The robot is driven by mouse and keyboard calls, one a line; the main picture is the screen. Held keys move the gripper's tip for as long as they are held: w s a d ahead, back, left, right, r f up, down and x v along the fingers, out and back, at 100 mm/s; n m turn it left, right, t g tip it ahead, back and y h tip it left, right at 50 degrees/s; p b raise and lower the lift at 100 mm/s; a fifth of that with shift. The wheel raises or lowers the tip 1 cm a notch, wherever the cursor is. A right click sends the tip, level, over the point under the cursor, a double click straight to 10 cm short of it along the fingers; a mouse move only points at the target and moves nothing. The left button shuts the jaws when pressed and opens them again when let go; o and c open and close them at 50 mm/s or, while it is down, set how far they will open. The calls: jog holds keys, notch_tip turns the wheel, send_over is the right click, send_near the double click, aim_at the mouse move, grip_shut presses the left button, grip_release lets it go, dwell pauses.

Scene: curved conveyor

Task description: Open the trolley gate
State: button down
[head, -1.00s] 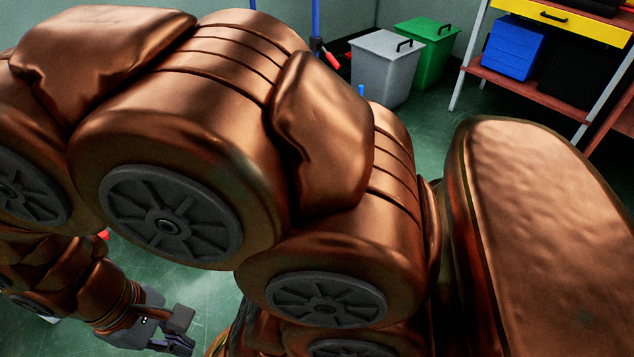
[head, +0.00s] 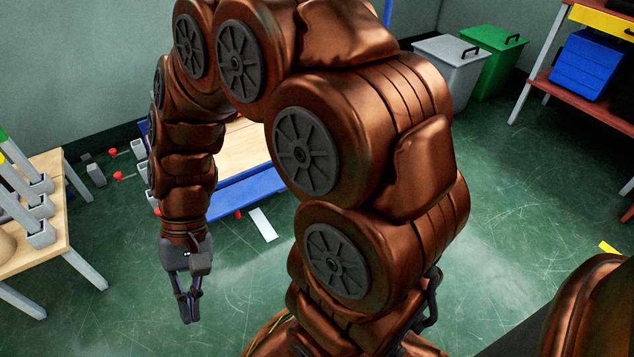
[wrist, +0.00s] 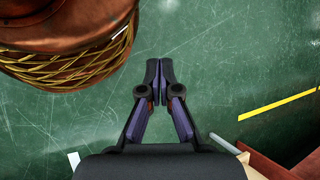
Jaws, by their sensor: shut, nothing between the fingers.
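A low trolley with a wooden deck (head: 243,150) and a blue edge (head: 258,182) stands behind my arm in the head view. My arm hides much of it. A blue upright post (head: 388,12) shows above my arm; I cannot tell whether it belongs to the trolley. I cannot make out the gate. My gripper (head: 189,318) hangs pointing down over open floor, in front of the trolley and apart from it. It is shut and empty, with its fingertips together in the wrist view (wrist: 160,65).
A wooden table (head: 40,262) with grey holders stands at the left. Grey (head: 448,70) and green (head: 494,62) bins stand at the back right, near a shelf with a blue box (head: 584,66). A white strip (head: 263,224) lies on the floor. The front floor is clear.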

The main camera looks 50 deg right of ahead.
jog(key=w+d+f+m+t+y+b, duration=0.2)
jog(key=w+m+t+y, duration=0.55)
jog(key=w, duration=1.45)
jog(key=w+d+f+m+t+h, duration=0.1)
jog(key=w+d+f+m+t, duration=0.35)
jog(key=w+d+m, duration=0.35)
jog(key=w+d+f+m+t+h, duration=0.1)
jog(key=w+d+f+m+t, duration=0.35)
jog(key=d, duration=0.65)
jog(key=d+f+m+t+h+b, duration=0.15)
jog(key=d+f+m+h, duration=0.25)
jog(key=d+f, duration=0.55)
jog(key=d+f+m+t+h, duration=0.2)
jog(key=d+f+m+h, duration=0.3)
jog(key=d, duration=0.8)
jog(key=s+d+f+m+g+h, duration=0.2)
jog(key=s+d+f+m+h, duration=0.6)
jog(key=s+d+f, duration=1)
jog(key=b+x, duration=0.6)
jog(key=x, duration=0.5)
jog(key=shift+y, duration=0.25)
jog(key=shift+s+r+b, duration=0.2)
jog(key=shift+r+b, duration=0.55)
jog(key=shift+r, duration=1.35)
jog(key=shift+r, duration=0.15)
